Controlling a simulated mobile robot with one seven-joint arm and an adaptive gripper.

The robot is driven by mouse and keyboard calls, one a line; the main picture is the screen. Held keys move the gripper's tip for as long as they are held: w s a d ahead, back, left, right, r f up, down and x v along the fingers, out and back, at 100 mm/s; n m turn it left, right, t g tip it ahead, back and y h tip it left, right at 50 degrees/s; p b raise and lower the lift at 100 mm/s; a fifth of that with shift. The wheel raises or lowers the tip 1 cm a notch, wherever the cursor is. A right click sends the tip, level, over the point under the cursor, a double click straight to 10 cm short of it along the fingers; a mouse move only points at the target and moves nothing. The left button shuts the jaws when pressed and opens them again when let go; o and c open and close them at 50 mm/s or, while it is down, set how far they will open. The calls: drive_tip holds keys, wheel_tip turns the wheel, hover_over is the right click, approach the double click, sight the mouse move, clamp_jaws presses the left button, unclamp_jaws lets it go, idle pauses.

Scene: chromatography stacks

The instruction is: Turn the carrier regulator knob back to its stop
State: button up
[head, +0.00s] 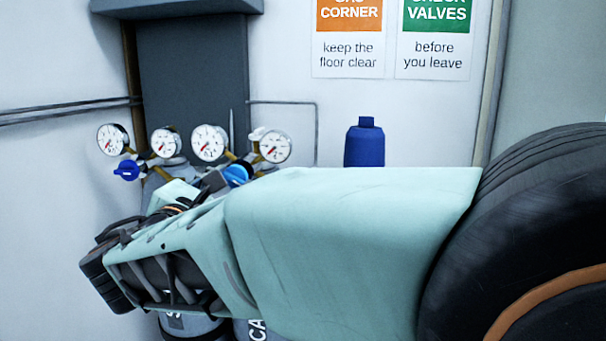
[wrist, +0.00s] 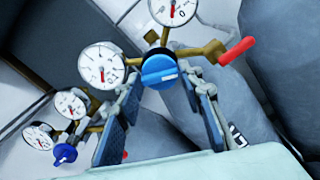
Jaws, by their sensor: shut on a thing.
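The carrier regulator knob (head: 237,174) is blue and round, at the right-hand regulator above the cylinder marked "CA" (head: 257,330); the rest of that label is hidden by my arm. In the wrist view the knob (wrist: 160,71) shows its face with a pale pointer line. My gripper (wrist: 161,86) has one finger on each side of the knob and is shut on it. In the head view my gripper (head: 222,181) reaches it from below left, partly hidden behind my forearm. The regulator's gauge (wrist: 102,66) has a red needle pointing down.
A second regulator with a blue knob (head: 127,170) and two gauges stands to the left. A red lever (wrist: 237,50) sits right of the held knob. A blue bottle (head: 364,145) stands behind my arm. Thin pipes run along the wall.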

drive_tip(key=n+p, duration=0.2)
drive_tip(key=n, duration=0.3)
drive_tip(key=shift+p, duration=0.4)
drive_tip(key=shift+n, duration=0.3)
drive_tip(key=o, duration=1.2)
drive_tip(key=shift+c, duration=0.2)
drive_tip(key=shift+s, duration=0.1)
drive_tip(key=s, duration=1.2)
drive_tip(key=shift+a, duration=0.45)
drive_tip(key=shift+w, duration=0.1)
